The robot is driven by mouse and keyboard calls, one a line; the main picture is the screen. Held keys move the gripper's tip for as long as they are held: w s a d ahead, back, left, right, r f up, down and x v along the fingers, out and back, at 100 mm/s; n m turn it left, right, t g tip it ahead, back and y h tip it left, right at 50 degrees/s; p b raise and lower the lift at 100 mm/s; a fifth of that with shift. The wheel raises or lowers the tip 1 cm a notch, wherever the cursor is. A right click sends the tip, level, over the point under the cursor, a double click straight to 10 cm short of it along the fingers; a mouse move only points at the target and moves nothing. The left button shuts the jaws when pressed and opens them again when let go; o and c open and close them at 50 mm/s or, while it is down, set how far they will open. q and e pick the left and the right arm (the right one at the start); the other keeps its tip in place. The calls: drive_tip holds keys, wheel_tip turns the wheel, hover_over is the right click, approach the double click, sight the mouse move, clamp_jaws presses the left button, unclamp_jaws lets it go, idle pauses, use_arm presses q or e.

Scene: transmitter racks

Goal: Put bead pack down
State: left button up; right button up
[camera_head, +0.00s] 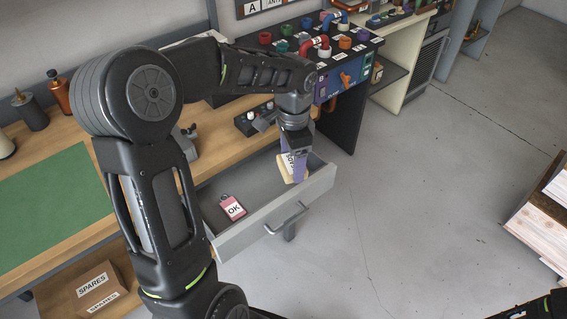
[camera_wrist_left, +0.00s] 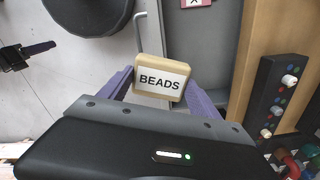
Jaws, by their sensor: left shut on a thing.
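The bead pack (camera_wrist_left: 160,78) is a tan block with a white label reading BEADS. My left gripper (camera_wrist_left: 160,98) is shut on it, with a purple finger at each side. In the head view the left gripper (camera_head: 292,168) holds the bead pack (camera_head: 288,173) at the right part of an open grey drawer (camera_head: 318,190). I cannot tell whether the pack touches the drawer floor.
A pink tag marked OK (camera_head: 232,207) lies in the drawer's left part. The drawer handle (camera_head: 287,218) faces the open floor. A small black knob box (camera_head: 252,119) sits on the wooden bench. A SPARES box (camera_head: 97,287) stands below at left. A wooden crate (camera_head: 545,205) is at right.

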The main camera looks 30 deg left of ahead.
use_arm(q)
drive_tip(key=w+d+f+n+b, duration=0.6)
drive_tip(key=d+f+n+b, duration=0.1)
drive_tip(key=d, duration=0.4)
drive_tip(key=shift+w+d+f, duration=0.15)
drive_tip(key=shift+w+f, duration=0.15)
drive_tip(key=shift+f, duration=0.6)
